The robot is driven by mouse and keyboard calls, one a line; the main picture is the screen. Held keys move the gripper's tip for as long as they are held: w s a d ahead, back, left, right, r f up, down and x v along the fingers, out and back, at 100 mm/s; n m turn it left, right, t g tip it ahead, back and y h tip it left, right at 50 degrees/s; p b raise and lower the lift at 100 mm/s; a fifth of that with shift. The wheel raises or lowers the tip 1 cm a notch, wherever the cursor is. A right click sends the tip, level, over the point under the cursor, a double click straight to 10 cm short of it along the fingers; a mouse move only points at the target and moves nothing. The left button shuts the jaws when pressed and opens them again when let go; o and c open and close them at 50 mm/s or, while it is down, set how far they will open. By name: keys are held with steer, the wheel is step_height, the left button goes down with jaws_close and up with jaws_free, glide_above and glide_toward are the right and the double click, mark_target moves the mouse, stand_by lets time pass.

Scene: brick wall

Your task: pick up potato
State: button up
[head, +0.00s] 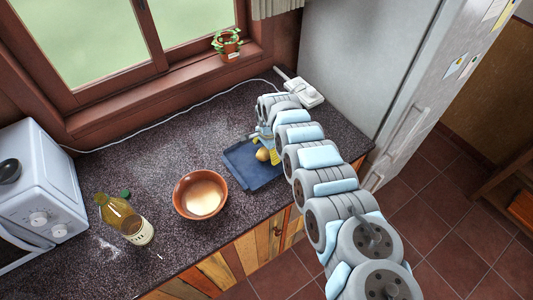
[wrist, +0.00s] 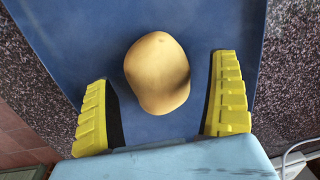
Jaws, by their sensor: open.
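The potato (head: 263,154) is pale tan and lies on a blue tray (head: 243,168) on the counter in the head view. My gripper (wrist: 162,95) is open, with one yellow finger to the left of the potato and one to the right. Gaps show on both sides, and neither finger touches it. In the head view my gripper (head: 266,138) is small and partly hidden by my arm, above the tray.
A brown bowl (head: 200,194) stands left of the tray. A bottle (head: 122,216) and a white microwave (head: 40,190) are farther left. A white device with a cable (head: 303,92) lies behind my arm. A fridge (head: 365,70) stands to the right. The counter behind the bowl is clear.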

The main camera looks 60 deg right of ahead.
steer(key=shift+d+f, duration=0.1)
steer(key=shift+f, duration=0.1)
steer(key=c, duration=1.4)
steer(key=shift+o, duration=0.2)
